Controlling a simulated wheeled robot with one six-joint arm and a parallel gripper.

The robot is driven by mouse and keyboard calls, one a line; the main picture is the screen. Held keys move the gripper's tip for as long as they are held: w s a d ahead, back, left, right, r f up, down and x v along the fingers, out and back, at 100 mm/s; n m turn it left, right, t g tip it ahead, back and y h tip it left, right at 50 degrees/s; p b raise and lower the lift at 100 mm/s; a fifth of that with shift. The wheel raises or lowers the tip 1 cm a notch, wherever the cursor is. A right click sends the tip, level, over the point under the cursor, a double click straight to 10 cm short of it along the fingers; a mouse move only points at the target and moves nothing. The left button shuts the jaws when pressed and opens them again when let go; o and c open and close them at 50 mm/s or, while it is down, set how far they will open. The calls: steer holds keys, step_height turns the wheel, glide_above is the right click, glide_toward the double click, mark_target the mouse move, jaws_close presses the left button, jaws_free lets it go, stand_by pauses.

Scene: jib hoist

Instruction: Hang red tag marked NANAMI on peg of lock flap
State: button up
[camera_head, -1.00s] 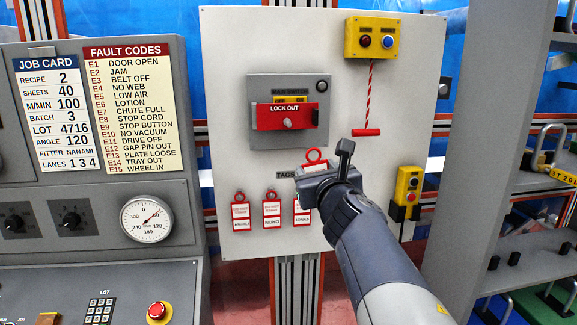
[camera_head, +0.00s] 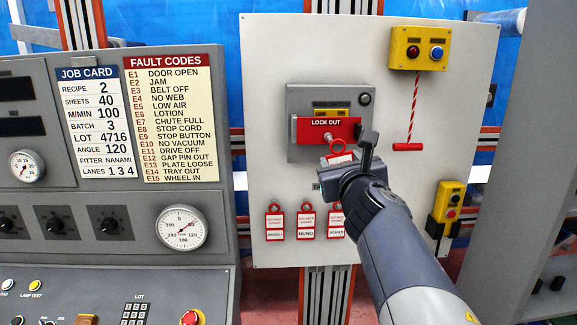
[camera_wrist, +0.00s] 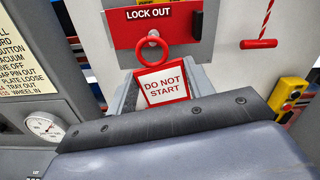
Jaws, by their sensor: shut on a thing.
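My gripper (camera_head: 352,172) is shut on a red-framed white tag (camera_wrist: 164,84) that reads DO NOT START. Its lower part, where a name could be, is hidden by the gripper. The tag's red ring (camera_wrist: 151,52) stands upright above the jaws. The red lock flap (camera_head: 312,131), marked LOCK OUT, is closed across the switch box on the panel. Its grey peg (camera_wrist: 153,34) shows just above and behind the ring's top in the wrist view. The ring looks in front of and slightly below the peg; I cannot tell whether they touch.
Several red-framed tags (camera_head: 306,226) hang low on the grey panel (camera_head: 268,110). A yellow button box (camera_head: 418,49) with a red pull handle (camera_head: 408,147) is at upper right, and a yellow pendant (camera_head: 448,202) at lower right. A console (camera_head: 120,190) stands at left.

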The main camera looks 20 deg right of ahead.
steer(key=shift+f+b+x, duration=0.15)
steer(key=shift+b+x, duration=0.2)
steer(key=shift+x, duration=1.05)
steer(key=shift+f+b+x, duration=0.15)
steer(key=shift+b+x, duration=0.2)
steer(key=shift+x, duration=1.05)
steer(key=shift+w+d+f+b, duration=0.1)
steer(key=shift+w+b, duration=0.1)
steer(key=shift+w, duration=0.15)
steer(key=shift+w+d+f+b, duration=0.1)
steer(key=shift+w+f+b, duration=0.1)
steer(key=shift+w, duration=0.15)
steer(key=shift+r, duration=0.1)
steer(key=o, duration=1)
steer(key=shift+s, duration=0.1)
